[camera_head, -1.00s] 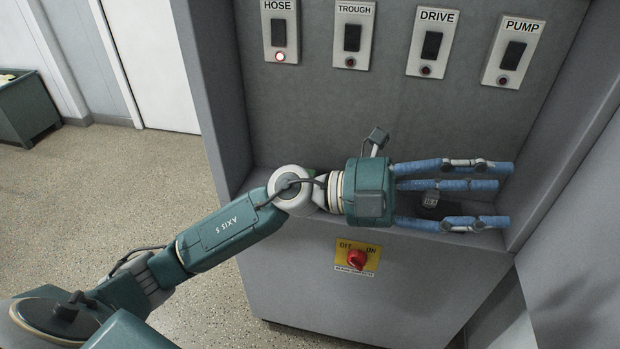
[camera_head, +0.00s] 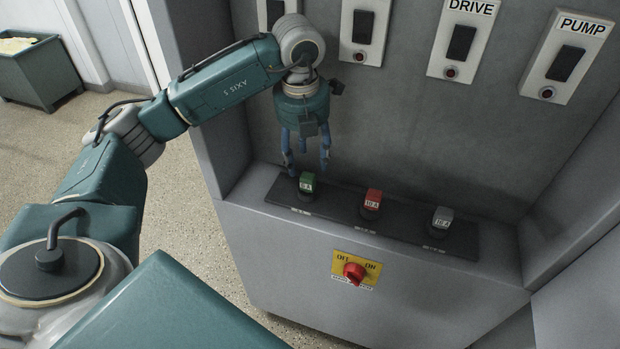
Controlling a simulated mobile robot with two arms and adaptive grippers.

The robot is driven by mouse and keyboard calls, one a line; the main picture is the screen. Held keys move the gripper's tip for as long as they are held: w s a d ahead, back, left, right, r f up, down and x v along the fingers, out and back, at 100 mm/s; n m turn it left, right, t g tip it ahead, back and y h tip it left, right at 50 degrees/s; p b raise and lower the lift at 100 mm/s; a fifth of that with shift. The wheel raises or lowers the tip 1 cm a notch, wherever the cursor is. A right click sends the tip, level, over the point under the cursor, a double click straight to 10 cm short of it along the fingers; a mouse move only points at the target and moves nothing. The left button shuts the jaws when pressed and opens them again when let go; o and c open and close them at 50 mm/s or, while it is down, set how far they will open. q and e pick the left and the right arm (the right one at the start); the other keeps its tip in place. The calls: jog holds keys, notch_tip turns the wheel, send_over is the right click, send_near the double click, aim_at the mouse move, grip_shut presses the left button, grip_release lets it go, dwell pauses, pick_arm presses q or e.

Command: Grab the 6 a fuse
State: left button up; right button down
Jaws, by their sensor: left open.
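A green fuse (camera_head: 307,182) stands at the left end of a dark strip (camera_head: 335,208) on the cabinet ledge. Its label looks like 6 A, but is small. A red fuse (camera_head: 372,199) marked 10 A stands in the middle, and a grey fuse (camera_head: 441,218) that seems marked 16 A stands at the right. My left gripper (camera_head: 307,164) points down with its blue fingers spread, open and empty, at the green fuse. The fingers look close above or just behind the fuse; I cannot tell whether they touch it. My right gripper is not in view.
A red knob (camera_head: 354,271) on a yellow OFF/ON plate sits on the cabinet front below the ledge. Switch plates, including DRIVE (camera_head: 461,38) and PUMP (camera_head: 567,58), line the back panel above. Side walls bound the recess. A green bin (camera_head: 41,72) stands far left.

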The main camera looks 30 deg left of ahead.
aim_at(308, 176)
pick_arm(q)
jog(key=shift+w+f, duration=0.15)
jog(key=shift+f, duration=0.8)
jog(key=shift+w+f, duration=0.15)
jog(key=shift+f, duration=0.2)
notch_tip(308, 176, down, 4)
jog(key=shift+w+a+r+p, duration=0.1)
jog(key=shift+r+p, duration=0.15)
jog(key=shift+p, duration=0.7)
jog(key=shift+f, duration=0.4)
jog(key=shift+w+f, duration=0.1)
jog(key=shift+f, duration=0.1)
jog(key=c, duration=1.2)
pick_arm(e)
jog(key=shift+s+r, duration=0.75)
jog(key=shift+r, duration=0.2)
